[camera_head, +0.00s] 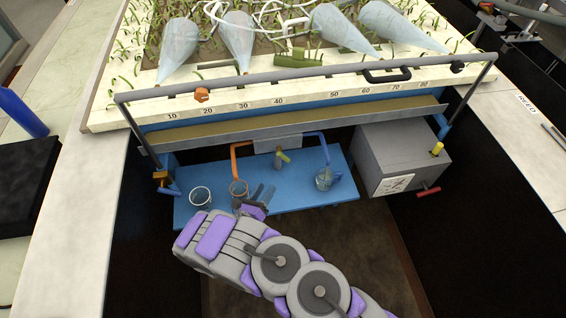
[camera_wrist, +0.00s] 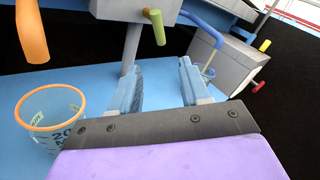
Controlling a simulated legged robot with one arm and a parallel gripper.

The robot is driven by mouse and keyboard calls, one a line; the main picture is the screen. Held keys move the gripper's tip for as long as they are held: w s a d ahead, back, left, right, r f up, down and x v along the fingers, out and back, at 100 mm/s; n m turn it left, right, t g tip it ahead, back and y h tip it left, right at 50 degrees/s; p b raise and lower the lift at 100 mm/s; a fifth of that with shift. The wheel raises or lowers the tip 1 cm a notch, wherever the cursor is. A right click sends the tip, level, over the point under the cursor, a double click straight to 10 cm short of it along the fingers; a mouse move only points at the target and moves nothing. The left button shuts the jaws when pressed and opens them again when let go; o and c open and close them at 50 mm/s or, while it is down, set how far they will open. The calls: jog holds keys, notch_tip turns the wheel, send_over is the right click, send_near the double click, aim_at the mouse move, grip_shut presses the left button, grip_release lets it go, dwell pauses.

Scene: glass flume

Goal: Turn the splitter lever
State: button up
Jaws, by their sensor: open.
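The splitter is a small grey box (camera_head: 265,145) under the flume's front edge, with an orange pipe (camera_head: 236,153) on its left and a blue pipe (camera_head: 326,148) on its right. A short yellow-green lever (camera_head: 284,157) sticks out of its front. In the wrist view the lever (camera_wrist: 157,27) hangs at the top, tilted slightly, beyond my fingertips. My gripper (camera_head: 262,191) is open and empty, low and to the left of the lever in the head view. In the wrist view nothing is between my fingers (camera_wrist: 158,68), and they do not touch the lever.
On the blue shelf (camera_head: 300,200) stand a clear beaker (camera_head: 200,198), an orange-rimmed beaker (camera_wrist: 52,125) close left of my gripper, and a blue-rimmed beaker (camera_head: 324,179). A grey box (camera_head: 400,155) with a yellow knob (camera_head: 437,148) and red handle (camera_head: 429,191) is at right.

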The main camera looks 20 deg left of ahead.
aim_at(283, 155)
jog(key=w+d+b, duration=0.1)
jog(key=w+b, duration=0.1)
jog(key=w, duration=1.2)
jog(key=shift+d+b, duration=0.3)
jog(key=shift+w, duration=0.1)
grip_shut()
